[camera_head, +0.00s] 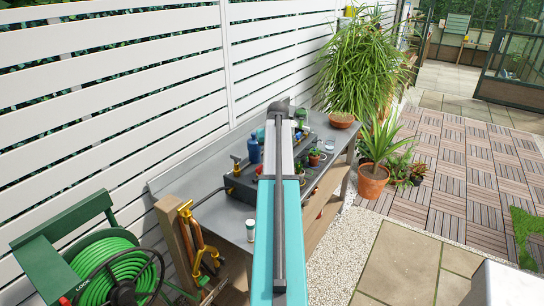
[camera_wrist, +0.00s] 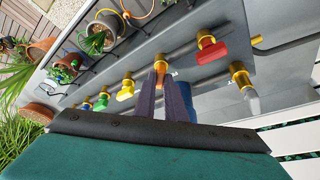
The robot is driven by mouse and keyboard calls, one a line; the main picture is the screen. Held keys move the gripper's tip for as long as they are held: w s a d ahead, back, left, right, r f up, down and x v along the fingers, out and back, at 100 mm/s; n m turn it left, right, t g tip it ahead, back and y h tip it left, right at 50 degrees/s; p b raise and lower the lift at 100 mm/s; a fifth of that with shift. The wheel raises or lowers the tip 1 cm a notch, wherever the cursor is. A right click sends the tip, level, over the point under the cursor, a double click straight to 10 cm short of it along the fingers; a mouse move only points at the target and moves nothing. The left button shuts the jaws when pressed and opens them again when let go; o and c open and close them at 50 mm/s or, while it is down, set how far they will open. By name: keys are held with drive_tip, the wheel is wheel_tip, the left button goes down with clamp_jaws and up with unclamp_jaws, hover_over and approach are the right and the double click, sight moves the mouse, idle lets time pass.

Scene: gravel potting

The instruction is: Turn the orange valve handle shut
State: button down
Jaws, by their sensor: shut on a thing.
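In the wrist view my gripper (camera_wrist: 164,82) reaches into a row of valves with brass fittings on grey pipes. Its two dark fingers are shut on the orange valve handle (camera_wrist: 168,80), of which only a sliver shows between them. The fingers hide the rest, so I cannot tell the handle's exact angle. A brass fitting (camera_wrist: 160,63) shows just beyond the fingertips. In the head view my own arm covers the gripper and the orange handle.
A red handle (camera_wrist: 212,52) is close on the right; yellow (camera_wrist: 125,92), green (camera_wrist: 102,102) and blue (camera_wrist: 86,105) handles line up on the left. Potted plants (camera_wrist: 98,38) stand beyond the pipes. In the head view a blue bottle (camera_head: 254,149) stands on the grey bench (camera_head: 205,190).

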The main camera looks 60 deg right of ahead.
drive_tip(key=m, duration=0.2)
drive_tip(key=m+g+h, duration=0.1)
drive_tip(key=m, duration=0.1)
drive_tip(key=shift+w+m, duration=0.2)
drive_tip(key=shift+m, duration=0.1)
drive_tip(key=m+g, duration=0.1)
drive_tip(key=m, duration=0.1)
drive_tip(key=m+g+b, duration=0.1)
drive_tip(key=m, duration=0.1)
drive_tip(key=shift+w+m+h, duration=0.1)
drive_tip(key=shift+m+h, duration=0.2)
drive_tip(key=c, duration=1.8)
unclamp_jaws()
drive_tip(key=shift+a, duration=0.1)
drive_tip(key=shift+r, duration=0.1)
drive_tip(key=shift+b+v, duration=1.6)
drive_tip(key=shift+v, duration=5.25)
drive_tip(key=shift+w, duration=0.15)
